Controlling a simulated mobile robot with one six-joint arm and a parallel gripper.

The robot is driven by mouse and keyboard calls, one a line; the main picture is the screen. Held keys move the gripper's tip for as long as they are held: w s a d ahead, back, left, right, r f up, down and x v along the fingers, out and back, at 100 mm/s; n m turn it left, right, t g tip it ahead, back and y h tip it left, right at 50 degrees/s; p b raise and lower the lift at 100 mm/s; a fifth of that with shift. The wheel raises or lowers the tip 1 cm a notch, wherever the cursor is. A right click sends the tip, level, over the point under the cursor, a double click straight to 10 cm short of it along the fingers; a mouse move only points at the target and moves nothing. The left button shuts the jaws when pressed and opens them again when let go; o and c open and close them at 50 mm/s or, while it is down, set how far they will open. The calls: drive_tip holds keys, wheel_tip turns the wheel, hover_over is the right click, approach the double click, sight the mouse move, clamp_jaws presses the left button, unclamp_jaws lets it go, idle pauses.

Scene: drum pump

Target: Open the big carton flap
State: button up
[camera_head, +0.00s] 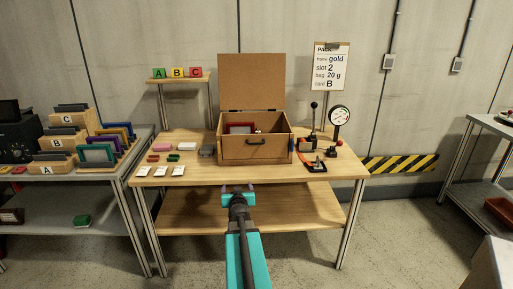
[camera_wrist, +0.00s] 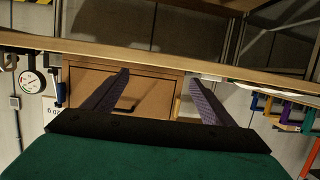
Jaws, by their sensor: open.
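The big carton (camera_head: 230,150) is a brown box standing on the middle of the wooden table, with a dark handle (camera_head: 256,142) on its front. Its big flap (camera_head: 252,80) stands upright at the back edge, and the inside shows, with a red-framed item (camera_head: 240,127) in it. My gripper (camera_head: 238,188) is open and empty, in front of the table's front edge and below the tabletop in the picture, apart from the carton. In the wrist view the open fingers (camera_wrist: 160,77) show in front of the carton face (camera_wrist: 153,88).
The wooden table (camera_head: 190,177) also holds small blocks and white cards at left, and a dial gauge (camera_head: 340,116) with a lever press at right. A lettered rack (camera_head: 178,78) and a clipboard (camera_head: 329,66) stand behind. A side table with card holders is at left.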

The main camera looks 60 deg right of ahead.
drive_tip(key=s+d+r+h, duration=0.1)
drive_tip(key=s+d+r, duration=0.2)
drive_tip(key=r, duration=0.3)
drive_tip(key=s+d+r+t+h, duration=0.1)
drive_tip(key=s+d+r+h, duration=0.1)
drive_tip(key=r, duration=0.4)
drive_tip(key=shift+s+d+m, duration=0.3)
drive_tip(key=shift+s+d, duration=0.3)
drive_tip(key=shift+d, duration=0.65)
drive_tip(key=shift+w+d, duration=0.1)
hover_over(256, 149)
drive_tip(key=v, duration=0.6)
drive_tip(key=shift+w+d+f, duration=0.1)
drive_tip(key=shift+d, duration=0.1)
